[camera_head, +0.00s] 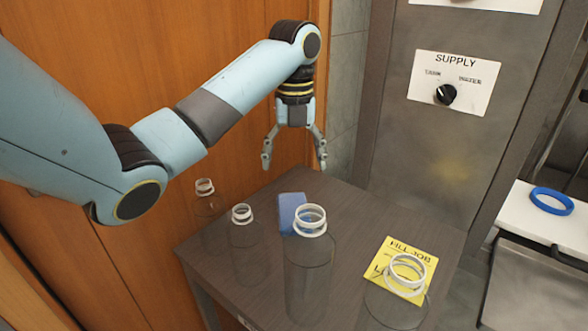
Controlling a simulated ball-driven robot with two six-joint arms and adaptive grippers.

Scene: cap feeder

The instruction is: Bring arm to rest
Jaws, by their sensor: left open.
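My left arm comes in from the left and bends down at the wrist. My left gripper (295,152) hangs above the far edge of the dark table (350,205), with its two fingers spread wide and nothing between them. It is apart from everything on the table. My right gripper is out of view.
Clear containers with white rings stand on the table: a tall one (308,270), a middle one (245,245) and a small one (205,198). A blue block (291,210) and a yellow card (420,262) lie there. The grey SUPPLY cabinet (420,140) stands behind; a blue ring (551,201) lies right.

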